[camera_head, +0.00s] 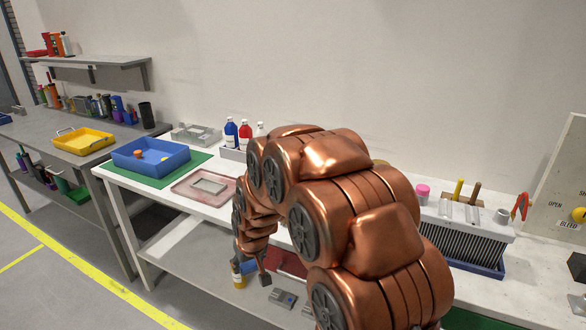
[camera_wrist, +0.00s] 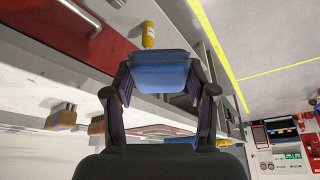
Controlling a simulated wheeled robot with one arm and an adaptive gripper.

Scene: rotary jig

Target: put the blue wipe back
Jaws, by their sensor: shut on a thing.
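The blue wipe (camera_wrist: 160,75) is a flat, folded blue piece between the two fingertips of my gripper (camera_wrist: 160,88) in the wrist view. My gripper is shut on it and holds it out in front of the palm. In the head view a bit of blue (camera_head: 248,267) shows beside my gripper (camera_head: 262,274), low by the bench's lower shelf. My arm hides most of the area behind it. I cannot tell whether the wipe touches the shelf.
A yellow bottle (camera_head: 238,276) stands close to my gripper; it also shows in the wrist view (camera_wrist: 149,35). A red box (camera_head: 287,263) and a grey part (camera_head: 283,298) lie on the lower shelf. On the bench top are a blue bin (camera_head: 150,158) and a pink-rimmed tray (camera_head: 205,187).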

